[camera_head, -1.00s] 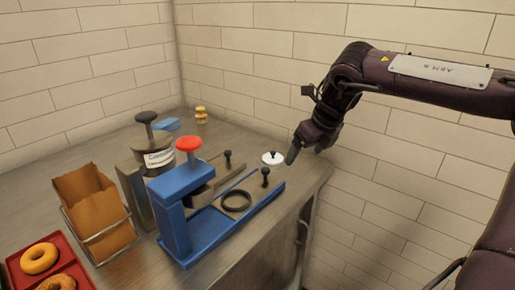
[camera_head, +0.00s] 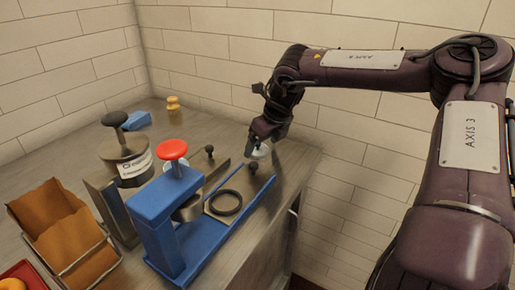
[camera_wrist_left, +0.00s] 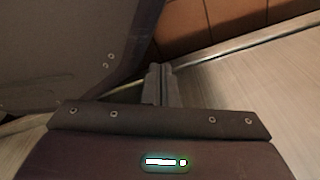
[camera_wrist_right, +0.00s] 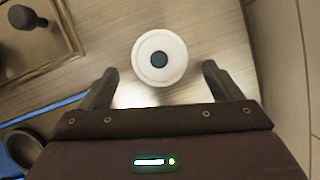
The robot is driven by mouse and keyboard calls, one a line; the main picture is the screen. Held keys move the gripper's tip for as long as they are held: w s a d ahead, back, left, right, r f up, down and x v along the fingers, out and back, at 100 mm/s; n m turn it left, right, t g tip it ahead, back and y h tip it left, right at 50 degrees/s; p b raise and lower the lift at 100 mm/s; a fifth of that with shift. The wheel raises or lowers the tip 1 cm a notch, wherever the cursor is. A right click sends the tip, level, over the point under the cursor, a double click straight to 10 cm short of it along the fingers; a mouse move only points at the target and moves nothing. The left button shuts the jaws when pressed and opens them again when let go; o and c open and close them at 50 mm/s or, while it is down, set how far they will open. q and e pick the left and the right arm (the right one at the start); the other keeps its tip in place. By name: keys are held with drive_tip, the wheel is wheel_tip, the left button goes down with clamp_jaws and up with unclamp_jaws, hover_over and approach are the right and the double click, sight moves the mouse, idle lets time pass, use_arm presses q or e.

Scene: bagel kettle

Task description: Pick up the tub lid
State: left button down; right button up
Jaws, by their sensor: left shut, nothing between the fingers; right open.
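The tub lid is a round white disc (camera_wrist_right: 172,62) with a dark knob in its middle. In the right wrist view it lies on the counter just ahead of my fingertips, centred between them. In the head view the lid (camera_head: 262,153) shows beside my right gripper, partly hidden by it. My right gripper (camera_wrist_right: 160,80) is open, with a finger on either side of the lid's near edge and nothing held. My left gripper (camera_wrist_left: 160,72) is shut and empty in the left wrist view, and it is not seen in the head view.
A blue press (camera_head: 160,215) with a red knob stands left of the lid. A lidded pot (camera_head: 127,160), a brown paper bag holder (camera_head: 75,240) and a small yellow item (camera_head: 173,104) stand farther left. The counter's right edge and the wall are close to my right gripper.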

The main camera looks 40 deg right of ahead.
drive_tip(key=shift+w+f, duration=0.2)
drive_tip(key=shift+f, duration=0.2)
drive_tip(key=c, duration=1)
drive_tip(key=shift+c, duration=0.2)
